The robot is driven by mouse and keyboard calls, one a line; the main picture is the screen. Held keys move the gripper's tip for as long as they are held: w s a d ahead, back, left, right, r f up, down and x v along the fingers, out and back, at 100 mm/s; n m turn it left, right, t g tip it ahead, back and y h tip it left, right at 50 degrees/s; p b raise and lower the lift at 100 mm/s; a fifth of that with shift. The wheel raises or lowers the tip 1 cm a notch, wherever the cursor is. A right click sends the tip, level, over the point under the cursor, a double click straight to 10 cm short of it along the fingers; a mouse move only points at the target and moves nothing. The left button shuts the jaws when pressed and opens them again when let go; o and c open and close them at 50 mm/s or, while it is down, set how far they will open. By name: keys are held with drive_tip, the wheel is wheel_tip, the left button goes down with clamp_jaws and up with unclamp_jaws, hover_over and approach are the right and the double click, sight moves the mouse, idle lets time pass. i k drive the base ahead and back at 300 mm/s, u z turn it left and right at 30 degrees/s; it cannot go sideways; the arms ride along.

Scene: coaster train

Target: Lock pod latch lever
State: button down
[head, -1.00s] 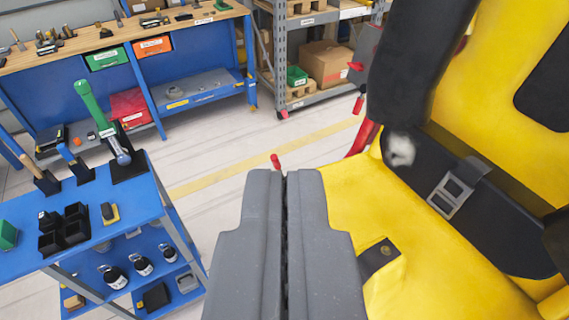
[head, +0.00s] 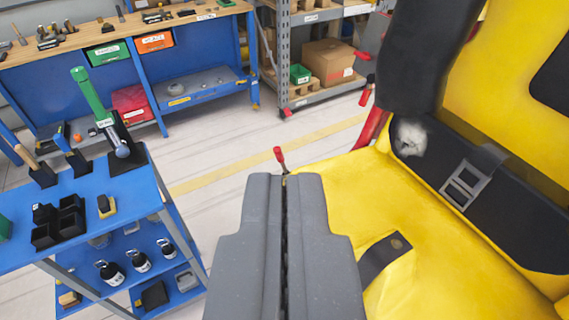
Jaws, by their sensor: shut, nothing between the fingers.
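A small lever with a red grip (head: 279,156) stands upright just past the tips of my gripper, at the left edge of the yellow seat; it may be the pod latch lever. Its lower end is hidden behind my gripper (head: 284,178). My gripper is shut and empty, pointing forward in the lower middle. I cannot tell whether it touches the lever, but a small gap seems to show. The pod's yellow seat (head: 440,235) fills the right side, with a grey belt buckle (head: 466,186) on a black pad and a dark strap (head: 384,256) near my gripper.
A blue trolley (head: 98,195) with a green-handled tool (head: 90,97) and black bins (head: 60,220) stands at left. Behind are a blue workbench (head: 85,83) and a grey shelf (head: 280,60). A black padded bar (head: 420,55) rises at right. Open floor (head: 215,150) lies between.

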sight(276, 151)
drive_tip(key=u, duration=0.05)
drive_tip(key=k, duration=0.55)
drive_tip(key=u, duration=0.3)
drive_tip(key=i, duration=1.55)
drive_tip(key=z, duration=0.55)
